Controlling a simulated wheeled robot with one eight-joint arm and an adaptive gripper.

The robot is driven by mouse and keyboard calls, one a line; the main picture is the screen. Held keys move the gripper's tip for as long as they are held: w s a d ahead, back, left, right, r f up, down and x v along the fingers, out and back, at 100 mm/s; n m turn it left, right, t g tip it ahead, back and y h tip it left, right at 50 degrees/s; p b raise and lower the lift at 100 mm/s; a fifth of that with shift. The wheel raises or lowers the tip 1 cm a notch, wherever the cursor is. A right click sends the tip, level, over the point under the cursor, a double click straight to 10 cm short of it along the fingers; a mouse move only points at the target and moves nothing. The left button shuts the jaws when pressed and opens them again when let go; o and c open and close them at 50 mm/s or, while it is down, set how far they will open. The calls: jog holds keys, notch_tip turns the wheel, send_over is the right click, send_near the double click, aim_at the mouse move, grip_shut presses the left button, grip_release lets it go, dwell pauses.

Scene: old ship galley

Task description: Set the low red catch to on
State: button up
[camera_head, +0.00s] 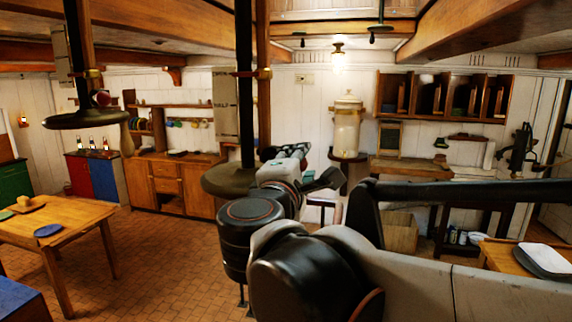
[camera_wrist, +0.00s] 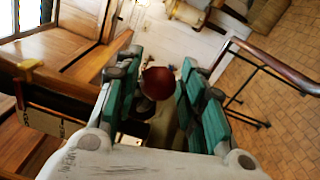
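A dark red round knob (camera_wrist: 158,82) shows in the wrist view, between the fingertips of my gripper (camera_wrist: 159,66). It looks like the red catch, but its setting cannot be read. The green-padded fingers stand apart on either side, with a gap to the knob; its depth from them is hard to judge. In the head view my gripper (camera_head: 288,151) is beside the dark pole (camera_head: 246,100), and no such knob is visible there. Another red knob (camera_head: 102,98) sits on the left pole, high up.
A pale marked board (camera_head: 225,103) is behind the middle pole, with a brass collar (camera_head: 265,73) above. A wooden table (camera_head: 60,222) stands at left; tiled floor (camera_head: 165,255) is open between.

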dwell(0.3)
jog(key=v, duration=1.2)
jog(key=shift+f, duration=0.1)
jog(key=s+d+f+m+g+b, duration=0.1)
jog(key=d+f+m+g+b, duration=0.45)
jog(key=f, duration=0.95)
jog(key=d+f+m+g+b, duration=0.1)
jog(key=d+f+g+b, duration=0.1)
jog(key=d+f+b, duration=0.95)
jog(key=s+f+m+g+y+b, duration=0.1)
jog(key=s+f+m+y+b, duration=0.1)
jog(key=f, duration=0.8)
jog(key=s+f+m+y+b, duration=0.2)
jog(key=f+m+b, duration=0.2)
jog(key=f+b, duration=0.3)
jog(key=s+f+m+g+y+b, duration=0.1)
jog(key=s+f+m+y+b, duration=0.1)
jog(key=f, duration=1.3)
jog(key=s+m+b, duration=0.1)
jog(key=b, duration=0.1)
jog(key=shift+a+m+g+b, duration=0.3)
jog(key=shift+m+g+b, duration=0.05)
jog(key=shift+b, duration=0.05)
jog(key=shift+f, duration=0.1)
